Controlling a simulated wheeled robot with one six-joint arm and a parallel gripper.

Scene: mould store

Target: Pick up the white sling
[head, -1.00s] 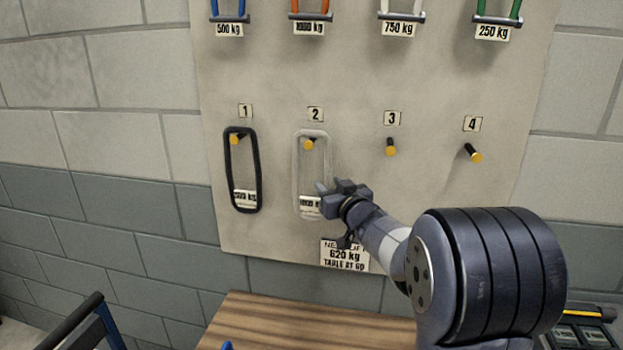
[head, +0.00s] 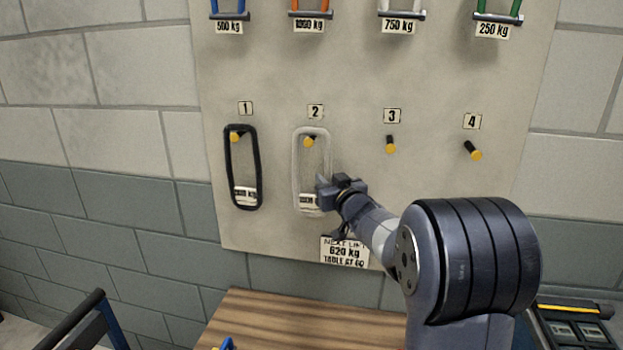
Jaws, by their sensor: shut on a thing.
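The white sling (head: 297,171) is a long loop hanging on the yellow-tipped peg (head: 309,141) under label 2 on the board. A small tag (head: 307,202) with print too blurred to read sits near its lower end. My gripper (head: 324,184) is at the lower right side of the loop and is shut on that strand. The gripper hides part of the right strand. The top of the loop is still around the peg.
A black sling (head: 257,170) hangs on peg 1 to the left. Pegs 3 (head: 390,144) and 4 (head: 473,151) are bare. Coloured shackle-like items (head: 311,14) hang above. A sign (head: 345,252) reads 620 kg. A wooden table (head: 280,313) stands below.

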